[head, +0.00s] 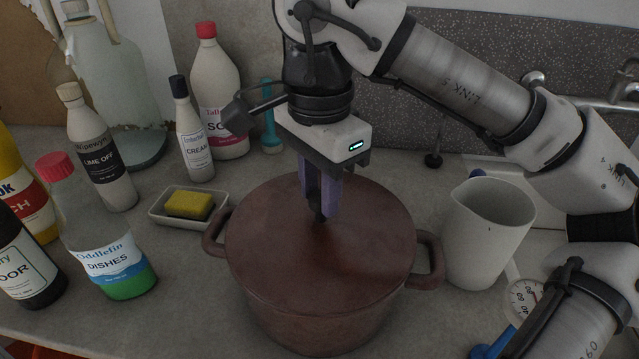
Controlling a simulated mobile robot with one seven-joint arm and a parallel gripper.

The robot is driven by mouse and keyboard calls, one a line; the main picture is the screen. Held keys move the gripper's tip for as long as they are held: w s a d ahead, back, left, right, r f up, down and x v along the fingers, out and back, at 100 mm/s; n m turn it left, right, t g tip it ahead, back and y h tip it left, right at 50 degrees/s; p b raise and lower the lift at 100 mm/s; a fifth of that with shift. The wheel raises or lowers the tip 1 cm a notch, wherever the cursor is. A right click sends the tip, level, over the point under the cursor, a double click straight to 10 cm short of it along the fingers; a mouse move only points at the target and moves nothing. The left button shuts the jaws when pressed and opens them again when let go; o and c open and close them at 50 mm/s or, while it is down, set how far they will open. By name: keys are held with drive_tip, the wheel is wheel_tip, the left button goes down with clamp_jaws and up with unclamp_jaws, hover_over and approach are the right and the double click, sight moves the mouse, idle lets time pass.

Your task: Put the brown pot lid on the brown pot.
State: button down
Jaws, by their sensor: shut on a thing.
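The brown pot (310,327) stands on the grey counter, with a loop handle at each side. The brown pot lid (270,262) lies over the pot's mouth and looks flat and about level. I cannot tell whether it sits fully on the rim. My gripper (321,215) points straight down over the lid's middle. Its purple fingers are shut on the lid's knob, which they mostly hide.
A white dish (161,213) with a yellow sponge (188,205) is left of the pot. Several bottles, including a dish soap bottle (105,252), and a glass demijohn (118,85) stand further left. A white jug (488,235) and a kitchen scale (524,296) are on the right.

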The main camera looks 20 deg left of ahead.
drive_tip(key=c, duration=1)
unclamp_jaws()
drive_tip(key=shift+c, duration=0.2)
drive_tip(key=shift+o, duration=0.4)
drive_tip(key=shift+o, duration=1.3)
drive_tip(key=shift+r, duration=0.1)
drive_tip(key=shift+r+p, duration=2.75)
drive_tip(key=shift+r, duration=0.75)
